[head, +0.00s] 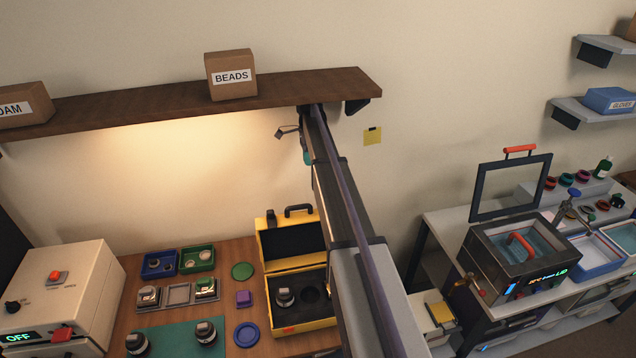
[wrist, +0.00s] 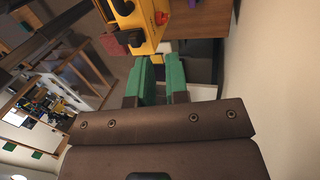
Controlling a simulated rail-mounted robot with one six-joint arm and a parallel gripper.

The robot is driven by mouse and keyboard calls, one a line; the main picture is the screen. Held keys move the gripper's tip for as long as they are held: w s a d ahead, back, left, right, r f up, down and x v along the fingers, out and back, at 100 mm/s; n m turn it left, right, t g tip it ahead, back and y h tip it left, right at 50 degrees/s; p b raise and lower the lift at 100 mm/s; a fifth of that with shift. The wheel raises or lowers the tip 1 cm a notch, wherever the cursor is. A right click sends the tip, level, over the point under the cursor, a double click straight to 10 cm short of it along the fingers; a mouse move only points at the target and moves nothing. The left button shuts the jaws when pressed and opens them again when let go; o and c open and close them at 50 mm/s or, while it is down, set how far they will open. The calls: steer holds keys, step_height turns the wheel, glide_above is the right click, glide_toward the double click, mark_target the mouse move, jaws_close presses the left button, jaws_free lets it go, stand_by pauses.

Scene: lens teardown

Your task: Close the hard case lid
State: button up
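The yellow hard case (head: 306,324) sits on the wooden table in the head view, just left of my arm. Its lid (head: 289,240) stands open and upright at the back, with a dark handle (head: 299,210) on top. The base has a dark insert holding a lens part (head: 285,297) beside a round hollow. My arm hides the case's right edge. In the wrist view, part of the yellow case (wrist: 151,40) shows beyond my gripper (wrist: 162,72). The green fingers are apart with nothing between them and do not appear to touch the case.
A wooden shelf (head: 300,92) with a BEADS box (head: 230,75) runs above the table. Left of the case lie a green disc (head: 243,271), a purple block (head: 243,299) and a blue dish (head: 246,334). A white OFF machine (head: 70,285) stands farther left.

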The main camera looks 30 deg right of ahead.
steer(key=shift+s+a+r+m, duration=0.1)
steer(key=shift+s+a+m, duration=0.15)
steer(key=shift+a, duration=0.5)
jaws_close()
steer(key=s+b+x, duration=0.2)
steer(key=b+x, duration=0.8)
steer(key=x, duration=0.2)
steer(key=shift+s+a+r+b, duration=0.3)
steer(key=shift+s+a+r, duration=0.05)
steer(key=shift+s+a, duration=0.05)
